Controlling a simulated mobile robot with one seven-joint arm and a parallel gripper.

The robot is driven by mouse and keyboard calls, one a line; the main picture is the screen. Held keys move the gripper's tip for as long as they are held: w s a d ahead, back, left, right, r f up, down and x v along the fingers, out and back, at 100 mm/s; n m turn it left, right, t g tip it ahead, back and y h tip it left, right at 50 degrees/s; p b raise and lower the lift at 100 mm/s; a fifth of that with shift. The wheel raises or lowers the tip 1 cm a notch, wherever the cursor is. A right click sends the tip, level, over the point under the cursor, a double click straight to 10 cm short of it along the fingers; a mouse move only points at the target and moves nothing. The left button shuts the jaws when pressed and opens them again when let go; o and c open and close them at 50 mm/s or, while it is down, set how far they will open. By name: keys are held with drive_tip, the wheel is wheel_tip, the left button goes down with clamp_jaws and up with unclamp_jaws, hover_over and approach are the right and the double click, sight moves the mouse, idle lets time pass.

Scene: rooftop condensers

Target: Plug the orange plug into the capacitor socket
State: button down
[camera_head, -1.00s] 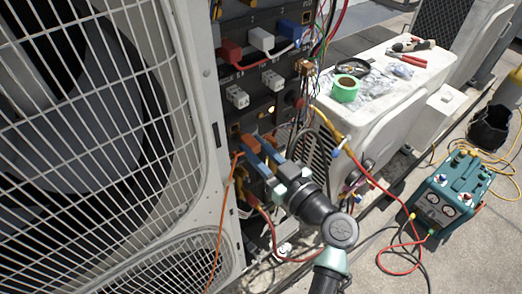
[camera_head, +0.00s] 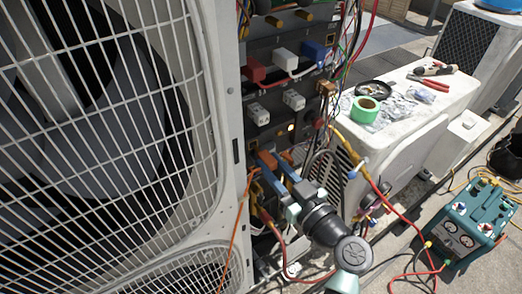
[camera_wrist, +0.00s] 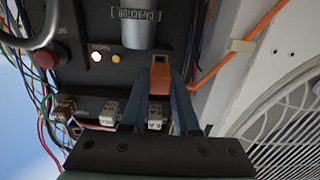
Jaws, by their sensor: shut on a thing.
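My gripper (camera_head: 276,164) has blue fingers shut on the orange plug (camera_head: 267,160), low on the dark electrical panel (camera_head: 280,92). In the wrist view, the orange plug (camera_wrist: 160,80) sits between the fingers with its far end close to a small square opening (camera_wrist: 160,60). I take this opening for the capacitor socket. It lies beside the grey capacitor cylinder (camera_wrist: 138,35), under a label reading "CAPACITOR". I cannot tell whether the plug end is inside the opening or just short of it. The fingers partly hide the plug in the head view.
An orange cable (camera_head: 239,225) hangs left of my gripper. Red (camera_head: 254,71), white (camera_head: 285,59) and blue (camera_head: 317,52) connectors sit higher on the panel. Loose wires hang at its right. The fan grille (camera_head: 110,120) fills the left. A teal gauge unit (camera_head: 465,222) stands at right.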

sight(263, 156)
drive_tip(key=shift+b+x, duration=1.2)
drive_tip(key=shift+x, duration=0.55)
idle(0.9)
drive_tip(key=c, duration=0.6)
unclamp_jaws()
